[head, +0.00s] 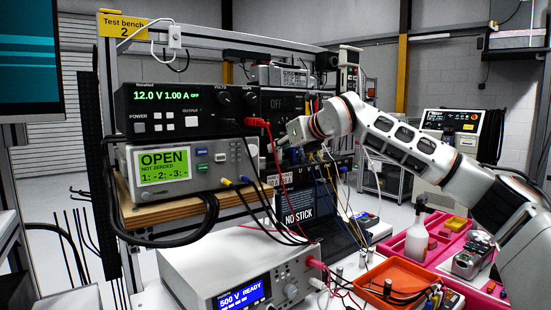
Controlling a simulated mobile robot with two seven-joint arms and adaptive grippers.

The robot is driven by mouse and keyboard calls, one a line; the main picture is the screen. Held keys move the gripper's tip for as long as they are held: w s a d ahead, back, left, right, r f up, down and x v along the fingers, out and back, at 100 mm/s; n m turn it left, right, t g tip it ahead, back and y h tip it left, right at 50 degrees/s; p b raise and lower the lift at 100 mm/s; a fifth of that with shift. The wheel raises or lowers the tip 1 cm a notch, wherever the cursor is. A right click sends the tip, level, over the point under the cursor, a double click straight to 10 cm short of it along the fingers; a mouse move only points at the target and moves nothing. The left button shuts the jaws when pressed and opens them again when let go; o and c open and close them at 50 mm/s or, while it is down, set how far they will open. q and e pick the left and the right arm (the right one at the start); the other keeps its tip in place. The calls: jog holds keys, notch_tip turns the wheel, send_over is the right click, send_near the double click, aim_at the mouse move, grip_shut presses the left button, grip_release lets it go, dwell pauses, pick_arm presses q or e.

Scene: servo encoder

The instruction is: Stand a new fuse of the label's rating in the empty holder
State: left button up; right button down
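My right arm (417,148) reaches in from the right to the instrument rack. Its far end (290,134) is beside the power supply's front, among leads. I cannot make out its fingers or whether they hold anything. A small white label (280,180) sits below that end, its print too small to read surely. Small upright cylinders (388,286) stand in and near the orange tray; I cannot tell if they are fuses. I cannot make out an empty fuse holder. My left gripper is not in view.
A power supply (180,97) reads 12.0 V 1.00 A OFF; a meter (165,166) below reads OPEN. A tester (245,285) reads 500 V READY. Red, black and yellow leads hang in front. An orange tray (402,264) and spray bottle (416,238) stand right.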

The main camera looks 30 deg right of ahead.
aim_at(281, 155)
jog(key=shift+w+a, duration=0.1)
jog(key=shift+w, duration=0.65)
notch_tip(281, 155, down, 3)
jog(key=shift+w+f, duration=0.1)
jog(key=shift+f, duration=0.35)
jog(key=c, duration=2.3)
grip_release()
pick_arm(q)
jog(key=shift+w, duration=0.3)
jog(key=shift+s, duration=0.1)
